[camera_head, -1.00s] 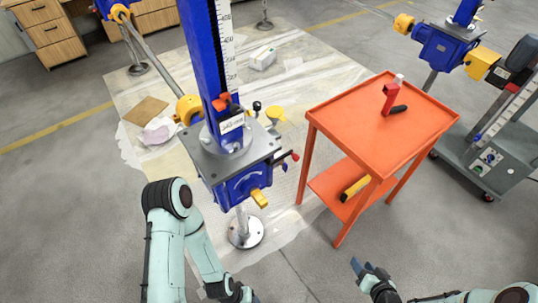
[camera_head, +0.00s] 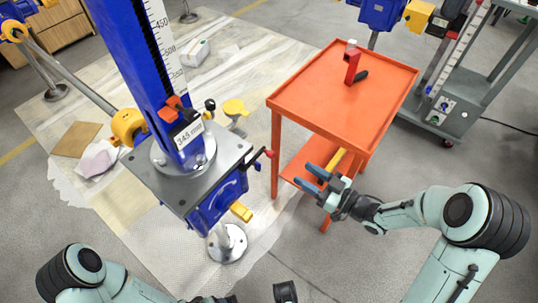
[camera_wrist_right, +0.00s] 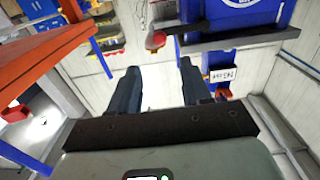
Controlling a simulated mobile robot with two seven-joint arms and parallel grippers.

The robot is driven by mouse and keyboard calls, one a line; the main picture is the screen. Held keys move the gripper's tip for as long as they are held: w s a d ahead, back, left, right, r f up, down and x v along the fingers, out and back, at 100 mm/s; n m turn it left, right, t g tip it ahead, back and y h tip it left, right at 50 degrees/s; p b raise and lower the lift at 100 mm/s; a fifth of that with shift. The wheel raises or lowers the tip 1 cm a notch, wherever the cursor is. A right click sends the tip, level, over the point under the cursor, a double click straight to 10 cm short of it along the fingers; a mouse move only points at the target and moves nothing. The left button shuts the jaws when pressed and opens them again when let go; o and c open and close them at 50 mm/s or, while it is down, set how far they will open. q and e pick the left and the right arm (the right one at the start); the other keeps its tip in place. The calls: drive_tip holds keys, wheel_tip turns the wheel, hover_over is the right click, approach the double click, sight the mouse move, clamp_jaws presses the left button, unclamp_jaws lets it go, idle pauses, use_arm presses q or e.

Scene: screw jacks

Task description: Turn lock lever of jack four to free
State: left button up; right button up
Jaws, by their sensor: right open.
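The nearest blue screw jack (camera_head: 218,200) has a tall scaled column and a tag reading 345 mm. A short black lever with a red knob (camera_head: 268,153) sticks out from its right side. In the right wrist view the red knob (camera_wrist_right: 155,40) and black rod (camera_wrist_right: 182,28) show ahead of the fingers. I cannot read a jack number. My right gripper (camera_head: 306,177) is open and empty, to the right of and below the knob, apart from it. It also shows in the right wrist view (camera_wrist_right: 158,80). My left arm is at lower left; its gripper is largely cut off.
An orange trolley (camera_head: 330,115) stands close behind my right gripper, with a red tool (camera_head: 352,65) on top and a yellow item on its lower shelf. A yellow handle (camera_head: 241,211) juts from the jack's front. A grey cart (camera_head: 436,118) stands at far right.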

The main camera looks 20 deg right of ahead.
sight(274, 156)
use_arm(q)
drive_tip(key=shift+w+a+f+t+b, duration=0.2)
drive_tip(key=shift+w+a+f+b, duration=0.25)
drive_tip(key=shift+w, duration=0.2)
drive_tip(key=shift+w+a+f+t+b, duration=0.2)
drive_tip(key=shift+w+f+b, duration=0.1)
drive_tip(key=shift+w+f, duration=0.3)
use_arm(e)
drive_tip(key=x, duration=1.1)
drive_tip(key=shift+w+a, duration=0.15)
drive_tip(key=shift+a, duration=0.1)
clamp_jaws()
